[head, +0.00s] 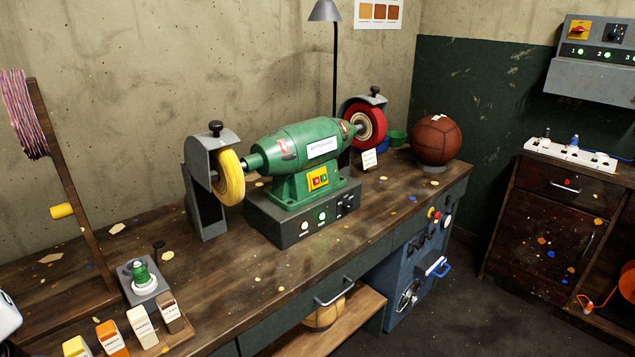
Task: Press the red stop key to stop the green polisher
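The green polisher (305,145) stands on its dark base box (300,215) on the workbench. It has a yellow wheel (230,178) at its left end and a red wheel (365,127) at its right end. A yellow switch plate (317,178) with small keys is on the front of its pedestal. The red key (322,179) shows on that plate; its lettering is too small to read. A green light (322,216) shows on the base box. My gripper is not in view; only a white piece, likely of my arm, shows at the lower left edge.
A brown leather ball (436,140) sits on a stand at the bench's right end. A lamp pole (334,65) rises behind the polisher. The bench in front of the base box is mostly clear.

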